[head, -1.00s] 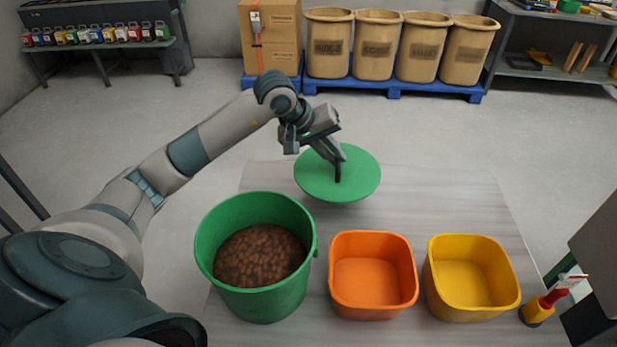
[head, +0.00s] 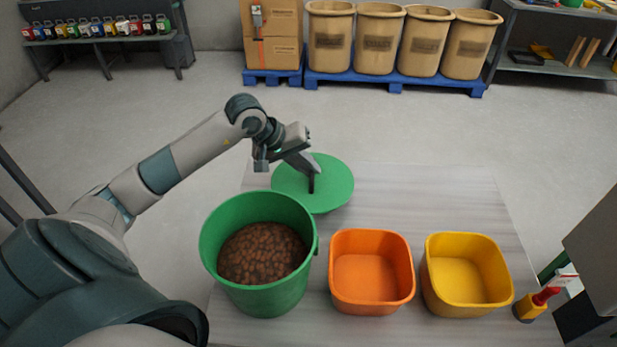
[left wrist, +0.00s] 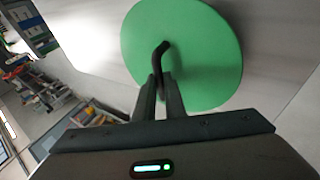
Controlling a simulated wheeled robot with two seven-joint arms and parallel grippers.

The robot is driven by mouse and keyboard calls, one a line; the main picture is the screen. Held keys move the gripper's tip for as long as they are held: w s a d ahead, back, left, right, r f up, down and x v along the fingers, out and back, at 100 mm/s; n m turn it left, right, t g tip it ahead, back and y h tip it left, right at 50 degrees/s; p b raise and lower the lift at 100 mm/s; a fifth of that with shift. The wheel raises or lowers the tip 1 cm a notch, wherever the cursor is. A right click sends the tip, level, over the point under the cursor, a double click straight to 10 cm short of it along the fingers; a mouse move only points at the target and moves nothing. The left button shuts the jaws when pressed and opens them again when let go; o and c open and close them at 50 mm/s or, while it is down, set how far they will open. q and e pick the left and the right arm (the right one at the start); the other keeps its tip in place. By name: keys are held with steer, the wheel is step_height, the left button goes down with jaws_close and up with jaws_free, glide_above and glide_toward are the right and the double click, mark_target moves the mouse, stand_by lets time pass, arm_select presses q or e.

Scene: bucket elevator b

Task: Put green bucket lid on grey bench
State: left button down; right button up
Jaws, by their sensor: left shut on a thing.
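The green bucket lid (head: 335,190) is a flat round disc with a dark handle, at the back of the grey bench (head: 430,195), behind the bucket. My left gripper (head: 311,175) is shut on the lid's handle. In the left wrist view the fingers (left wrist: 162,95) close around the dark handle on the lid (left wrist: 205,60). I cannot tell whether the lid touches the bench. The green bucket (head: 215,255) stands uncovered at the bench's front left, with brown pellets (head: 262,252) inside. My right gripper is not in view.
An empty orange bin (head: 372,305) and an empty yellow bin (head: 465,305) stand right of the bucket. A red and yellow tool (head: 535,302) is at the right edge. The bench is clear behind the bins. Tan barrels (head: 378,45) stand on a blue pallet far behind.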

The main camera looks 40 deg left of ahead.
arm_select(q)
steer(key=shift+f+p, duration=0.4)
step_height(320, 180, down, 2)
steer(key=shift+p, duration=0.55)
steer(key=shift+f, duration=0.55)
steer(key=shift+f, duration=0.15)
steer(key=c, duration=1.8)
jaws_free()
steer(key=shift+r, duration=0.2)
